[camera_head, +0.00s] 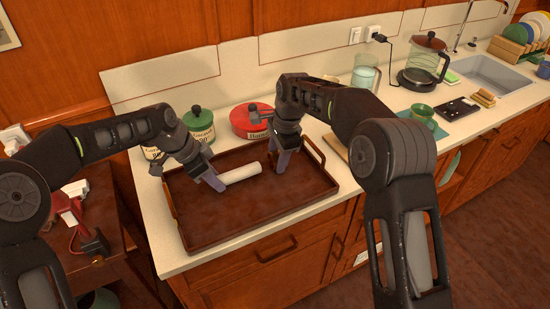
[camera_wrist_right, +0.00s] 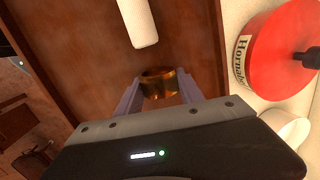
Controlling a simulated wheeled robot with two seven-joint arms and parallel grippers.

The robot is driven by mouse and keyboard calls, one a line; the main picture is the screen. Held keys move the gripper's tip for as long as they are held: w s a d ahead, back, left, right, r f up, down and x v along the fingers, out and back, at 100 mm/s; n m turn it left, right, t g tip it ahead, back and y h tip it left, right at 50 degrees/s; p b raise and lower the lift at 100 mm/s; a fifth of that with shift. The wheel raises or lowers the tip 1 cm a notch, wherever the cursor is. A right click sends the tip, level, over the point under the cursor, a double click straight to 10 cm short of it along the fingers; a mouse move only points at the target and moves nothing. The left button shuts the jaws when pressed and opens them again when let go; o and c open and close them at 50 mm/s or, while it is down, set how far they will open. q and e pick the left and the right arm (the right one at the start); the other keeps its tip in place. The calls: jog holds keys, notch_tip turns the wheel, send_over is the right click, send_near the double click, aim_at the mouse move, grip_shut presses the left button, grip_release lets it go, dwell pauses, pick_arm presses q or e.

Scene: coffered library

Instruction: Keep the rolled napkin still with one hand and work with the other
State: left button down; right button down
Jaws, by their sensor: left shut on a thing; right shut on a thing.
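The rolled napkin (camera_head: 241,173) is a white roll lying over the brown tray (camera_head: 215,225); its near end (camera_wrist_right: 138,22) shows in the right wrist view. My left gripper (camera_head: 216,184) is shut on the napkin's left end. My right gripper (camera_head: 281,166) is just off the napkin's right end, low over the tray. In the right wrist view, my right gripper (camera_wrist_right: 159,92) is shut on a brass-coloured ring (camera_wrist_right: 158,82). The ring is apart from the napkin, with a short gap between them. In the head view the ring is hidden by the fingers.
A red tin (camera_head: 250,121) and a green-lidded canister (camera_head: 199,124) stand behind the tray. A glass coffee pot (camera_head: 424,62), a green mug (camera_head: 423,115) and a sink (camera_head: 492,75) are to the right. The tray's front part is clear.

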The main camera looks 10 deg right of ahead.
pick_arm(q)
jog(key=shift+f, duration=0.1)
pick_arm(e)
jog(key=shift+d+f, duration=0.3)
jog(key=shift+d, duration=0.2)
jog(key=shift+d+f, duration=0.3)
jog(key=shift+d, duration=0.2)
pick_arm(q)
jog(key=shift+w, duration=0.1)
pick_arm(e)
jog(key=c, duration=0.7)
grip_release()
jog(key=shift+o, duration=0.2)
jog(key=shift+d+r, duration=0.1)
jog(key=shift+r, duration=0.45)
pick_arm(q)
jog(key=shift+d, duration=0.1)
pick_arm(e)
notch_tip(320, 180, up, 8)
jog(key=shift+s, duration=0.15)
